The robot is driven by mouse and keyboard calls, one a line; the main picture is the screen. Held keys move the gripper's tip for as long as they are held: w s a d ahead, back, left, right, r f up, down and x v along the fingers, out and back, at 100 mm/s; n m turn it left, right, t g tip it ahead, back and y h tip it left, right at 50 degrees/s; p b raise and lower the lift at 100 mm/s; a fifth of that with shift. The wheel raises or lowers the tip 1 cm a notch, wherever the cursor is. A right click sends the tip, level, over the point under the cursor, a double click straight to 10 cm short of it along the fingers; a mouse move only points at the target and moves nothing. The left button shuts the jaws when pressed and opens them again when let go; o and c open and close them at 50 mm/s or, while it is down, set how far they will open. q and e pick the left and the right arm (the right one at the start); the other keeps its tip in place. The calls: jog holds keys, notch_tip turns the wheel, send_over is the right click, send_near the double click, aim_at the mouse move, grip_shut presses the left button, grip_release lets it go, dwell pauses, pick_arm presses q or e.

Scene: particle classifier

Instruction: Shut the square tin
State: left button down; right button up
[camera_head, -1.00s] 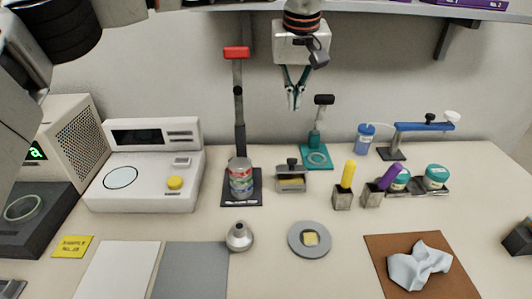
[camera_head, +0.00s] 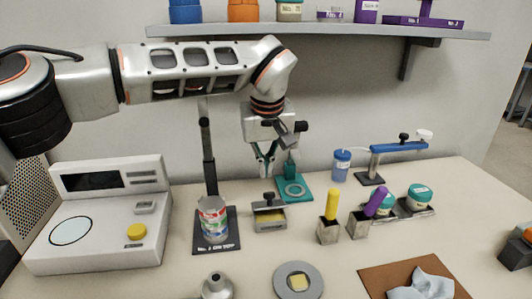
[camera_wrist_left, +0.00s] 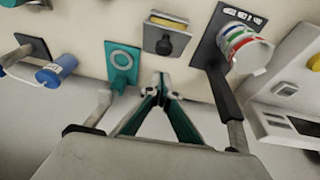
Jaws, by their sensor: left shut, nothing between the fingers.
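The square tin (camera_head: 270,226) is a small grey metal box on the table, right of the striped can. A dark knob sits on its grey lid. A yellow strip shows between the lid and the front wall, so the lid is not flat down over it; how it is held I cannot tell. The tin also shows in the left wrist view (camera_wrist_left: 164,40), ahead of the fingertips. My left gripper (camera_head: 265,165) is shut and empty, above and behind the tin, apart from it. Its fingertips (camera_wrist_left: 163,88) meet in the left wrist view. My right gripper is out of view.
A striped can (camera_head: 212,219) stands on a black press base left of the tin. A teal stand (camera_head: 294,188) is behind it. Two grey holders with yellow (camera_head: 332,205) and purple (camera_head: 376,201) handles stand to the right. A grey disc (camera_head: 298,282) lies in front.

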aim_at(268, 193)
pick_arm(q)
jog(key=shift+s+d+f, duration=0.15)
jog(key=shift+s+f, duration=0.5)
jog(key=shift+f, duration=0.35)
jog(key=shift+s+d+f, duration=0.1)
jog(key=shift+s+f, duration=0.15)
jog(key=shift+f, duration=0.1)
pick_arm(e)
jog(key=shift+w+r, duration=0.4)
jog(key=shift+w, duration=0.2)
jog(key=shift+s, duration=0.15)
pick_arm(q)
jog(key=shift+s+r, duration=0.1)
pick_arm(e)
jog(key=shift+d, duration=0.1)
